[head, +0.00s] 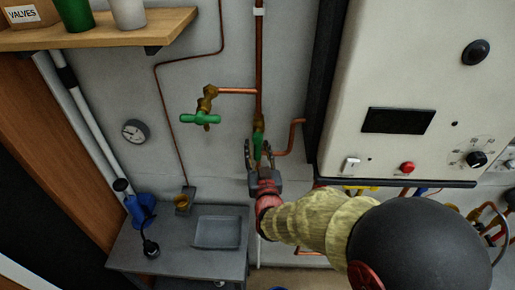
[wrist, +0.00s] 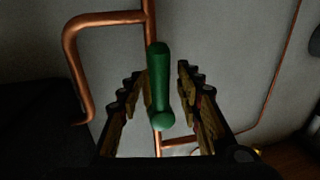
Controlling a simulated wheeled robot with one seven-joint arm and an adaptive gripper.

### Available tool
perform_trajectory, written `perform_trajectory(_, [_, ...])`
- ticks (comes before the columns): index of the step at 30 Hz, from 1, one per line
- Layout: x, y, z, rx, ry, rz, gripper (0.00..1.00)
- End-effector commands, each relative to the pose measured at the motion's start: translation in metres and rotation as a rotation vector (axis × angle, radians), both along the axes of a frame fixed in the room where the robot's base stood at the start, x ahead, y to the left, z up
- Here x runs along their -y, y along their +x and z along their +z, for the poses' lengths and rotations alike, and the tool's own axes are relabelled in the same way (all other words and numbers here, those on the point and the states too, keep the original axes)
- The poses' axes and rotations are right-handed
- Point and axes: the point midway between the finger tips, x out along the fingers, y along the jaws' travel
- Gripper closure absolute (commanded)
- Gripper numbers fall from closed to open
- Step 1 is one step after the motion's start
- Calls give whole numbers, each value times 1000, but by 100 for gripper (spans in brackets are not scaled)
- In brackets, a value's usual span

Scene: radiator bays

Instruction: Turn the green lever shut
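The green lever (wrist: 158,85) is a straight, rounded bar. In the wrist view it runs lengthwise between the two open fingers of my gripper (wrist: 158,105), with a gap on both sides. In the head view the green lever (head: 258,146) hangs along the vertical copper pipe, below a brass fitting. My gripper (head: 263,160) is right at its lower part, its fingers on either side. Whether the lever touches a finger cannot be told from the head view.
A green tap handle (head: 200,118) on a brass valve sits left of the lever. A white boiler (head: 400,90) stands close on the right. Below left is a grey table (head: 180,240) with a tray (head: 217,232) and a blue lamp-like object (head: 141,210). A shelf (head: 110,35) is above left.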

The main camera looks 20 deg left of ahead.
Motion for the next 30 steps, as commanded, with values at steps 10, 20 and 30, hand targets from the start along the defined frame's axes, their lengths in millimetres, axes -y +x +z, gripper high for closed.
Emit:
perform_trajectory(10, [0,0,0,0,0,0,72])
perform_trajectory(20, [0,0,0,0,0,0,91])
perform_trajectory(30, [0,0,0,0,0,1,100])
